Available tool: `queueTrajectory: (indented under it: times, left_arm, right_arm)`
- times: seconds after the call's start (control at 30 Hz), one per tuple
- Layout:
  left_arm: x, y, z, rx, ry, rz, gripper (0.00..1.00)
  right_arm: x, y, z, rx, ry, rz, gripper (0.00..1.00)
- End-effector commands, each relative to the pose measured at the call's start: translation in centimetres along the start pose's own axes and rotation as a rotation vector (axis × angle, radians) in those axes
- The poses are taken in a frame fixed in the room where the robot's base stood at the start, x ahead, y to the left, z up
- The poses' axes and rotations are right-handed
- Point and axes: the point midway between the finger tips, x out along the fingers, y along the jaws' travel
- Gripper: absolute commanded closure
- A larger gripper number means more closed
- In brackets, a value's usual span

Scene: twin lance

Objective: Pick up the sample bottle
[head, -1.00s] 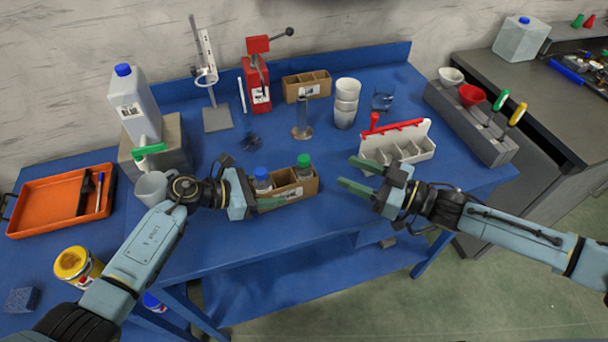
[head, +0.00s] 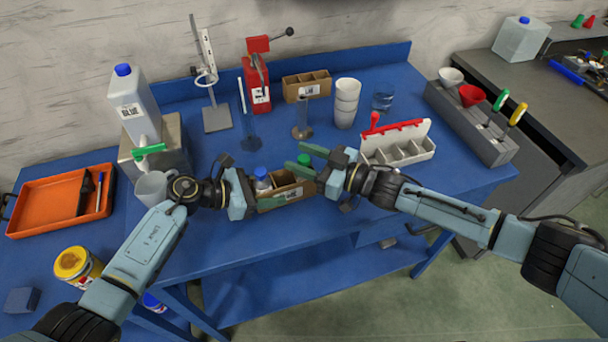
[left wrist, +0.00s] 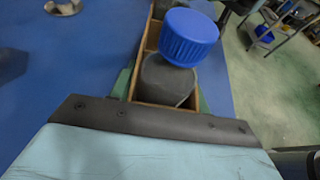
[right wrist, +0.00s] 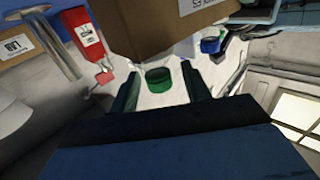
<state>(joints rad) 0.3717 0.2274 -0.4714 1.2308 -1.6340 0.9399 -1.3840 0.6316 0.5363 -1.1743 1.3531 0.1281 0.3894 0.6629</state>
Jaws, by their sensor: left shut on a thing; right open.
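A brown divided cardboard box (head: 290,195) stands on the blue table with a blue-capped bottle (head: 262,182) and a green-capped bottle (head: 304,159) in it. My left gripper (head: 255,195) is shut on the box's left end. In the left wrist view its green fingers lie along both sides of the box wall (left wrist: 145,50), and the blue cap (left wrist: 188,37) rises close in front. My right gripper (head: 308,162) is open at the green-capped bottle. In the right wrist view the green cap (right wrist: 158,80) sits between its fingers; I cannot tell whether they touch. The right hand hides part of the box.
A white compartment tray (head: 405,150) is to the right of the right hand. Table front is partly clear.

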Motion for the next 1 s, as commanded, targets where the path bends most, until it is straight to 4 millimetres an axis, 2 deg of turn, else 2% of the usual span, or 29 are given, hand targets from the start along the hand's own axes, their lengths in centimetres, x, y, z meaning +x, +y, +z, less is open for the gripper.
queueTrajectory:
  times: [0.2, 0.57, 0.87, 1.0]
  left_arm:
    - [-0.01, 0.02, 0.01, 0.000, 0.000, 0.001, 0.75]
    - [-0.01, 0.02, 0.01, 0.000, 0.000, 0.000, 0.75]
    - [-0.01, 0.01, 0.01, 0.000, 0.000, 0.000, 0.75]
    - [-0.01, 0.01, 0.01, 0.000, 0.000, 0.000, 0.75]
  right_arm:
    - [0.02, 0.01, 0.03, 0.000, -0.001, 0.000, 0.54]
    - [0.00, 0.00, 0.03, 0.000, -0.001, 0.000, 1.00]
    - [0.01, 0.01, -0.05, 0.000, 0.000, 0.000, 1.00]
    - [0.04, 0.03, -0.92, -0.001, 0.002, 0.000, 1.00]
